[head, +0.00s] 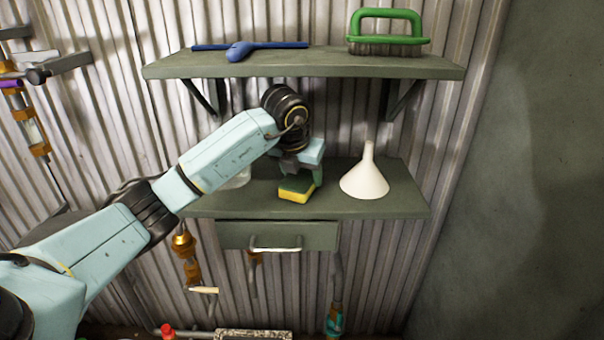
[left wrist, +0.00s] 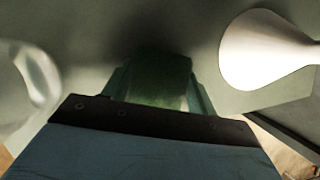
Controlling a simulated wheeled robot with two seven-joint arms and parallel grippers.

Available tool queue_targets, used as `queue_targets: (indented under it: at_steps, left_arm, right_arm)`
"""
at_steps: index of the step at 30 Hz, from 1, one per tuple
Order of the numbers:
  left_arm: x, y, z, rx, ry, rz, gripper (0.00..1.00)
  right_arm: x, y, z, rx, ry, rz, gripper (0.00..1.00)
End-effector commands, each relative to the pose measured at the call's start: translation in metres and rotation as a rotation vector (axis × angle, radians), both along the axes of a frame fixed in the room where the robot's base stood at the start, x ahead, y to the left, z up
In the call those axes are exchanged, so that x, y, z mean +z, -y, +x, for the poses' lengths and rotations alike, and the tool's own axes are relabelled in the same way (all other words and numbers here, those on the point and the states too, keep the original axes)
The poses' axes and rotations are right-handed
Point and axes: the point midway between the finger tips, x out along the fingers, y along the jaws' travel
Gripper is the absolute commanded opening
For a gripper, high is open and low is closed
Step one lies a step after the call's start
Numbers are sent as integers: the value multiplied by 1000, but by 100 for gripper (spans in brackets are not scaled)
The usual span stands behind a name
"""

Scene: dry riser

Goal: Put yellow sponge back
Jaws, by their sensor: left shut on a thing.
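The yellow sponge (head: 296,190) has a green top layer and is at the lower shelf, near its middle. My left gripper (head: 300,174) reaches in from the left and is shut on the sponge from above. In the left wrist view the sponge (left wrist: 160,78) shows its dark green side between the two fingers. The sponge is at or just above the shelf surface; I cannot tell whether it touches. My right gripper is in neither view.
A white funnel (head: 365,178) stands right of the sponge on the lower shelf (head: 408,200). A clear item (head: 238,179) stands left, partly behind my arm. The upper shelf (head: 300,64) holds a blue squeegee (head: 240,50) and a green-handled brush (head: 388,30). A drawer (head: 235,237) hangs below.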

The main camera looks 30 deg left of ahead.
Motion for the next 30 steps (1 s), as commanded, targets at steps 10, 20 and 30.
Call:
queue_targets:
  at_steps: [10, 20, 30]
  left_arm:
    - [-2, 0, 0, 0, 1, 0, 63]
    - [-1, 0, 0, 0, 1, 0, 80]
    - [11, 2, -16, -1, 1, 1, 80]
  right_arm:
    - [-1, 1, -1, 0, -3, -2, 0]
    - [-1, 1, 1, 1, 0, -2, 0]
    - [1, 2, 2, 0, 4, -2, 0]
